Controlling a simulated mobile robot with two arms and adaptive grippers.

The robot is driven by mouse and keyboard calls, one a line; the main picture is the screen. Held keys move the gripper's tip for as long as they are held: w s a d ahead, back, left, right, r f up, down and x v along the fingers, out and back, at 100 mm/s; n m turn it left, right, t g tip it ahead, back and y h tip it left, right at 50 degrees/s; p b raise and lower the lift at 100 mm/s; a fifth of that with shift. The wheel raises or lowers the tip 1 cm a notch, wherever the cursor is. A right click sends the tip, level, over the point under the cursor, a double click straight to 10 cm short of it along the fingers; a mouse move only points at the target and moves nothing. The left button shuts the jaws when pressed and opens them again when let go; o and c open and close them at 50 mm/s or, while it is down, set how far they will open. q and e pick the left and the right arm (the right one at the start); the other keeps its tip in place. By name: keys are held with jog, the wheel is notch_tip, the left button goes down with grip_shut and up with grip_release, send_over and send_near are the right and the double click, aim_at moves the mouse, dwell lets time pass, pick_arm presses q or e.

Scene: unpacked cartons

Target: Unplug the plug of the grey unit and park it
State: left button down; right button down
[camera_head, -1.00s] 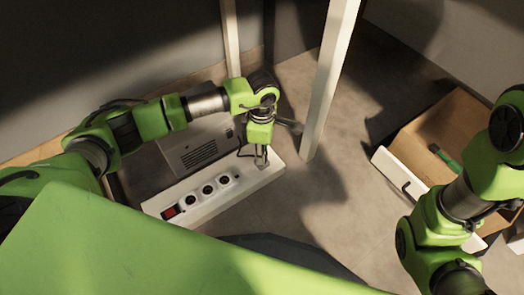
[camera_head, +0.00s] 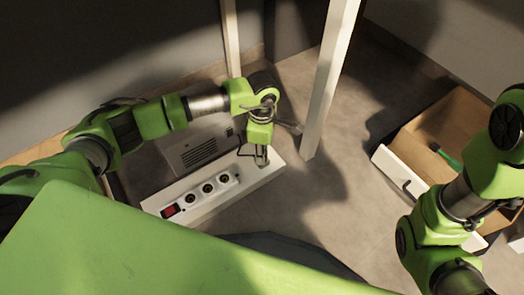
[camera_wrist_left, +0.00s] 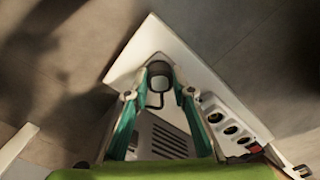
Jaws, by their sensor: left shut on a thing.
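My left gripper (camera_head: 262,160) is over the right end of a white board (camera_head: 270,174). In the left wrist view its fingers (camera_wrist_left: 160,82) are closed around a dark round plug (camera_wrist_left: 160,72) with a black cable. The plug is beside the socket strip (camera_head: 208,190), over the bare end of the board; whether it touches the board I cannot tell. The strip's three visible sockets are empty. The grey unit (camera_head: 198,152), with vent slots, stands behind the board and also shows in the left wrist view (camera_wrist_left: 166,137). My right gripper is out of view.
A red switch (camera_head: 170,211) sits at the strip's left end. A white post (camera_head: 328,85) stands close to the right of my left gripper. An open carton (camera_head: 425,125) with a green-handled item is at the right. The floor between them is clear.

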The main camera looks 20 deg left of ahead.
pick_arm(q)
jog(key=shift+f, duration=0.3)
dwell(0.6)
jog(key=c, duration=1.7)
grip_release()
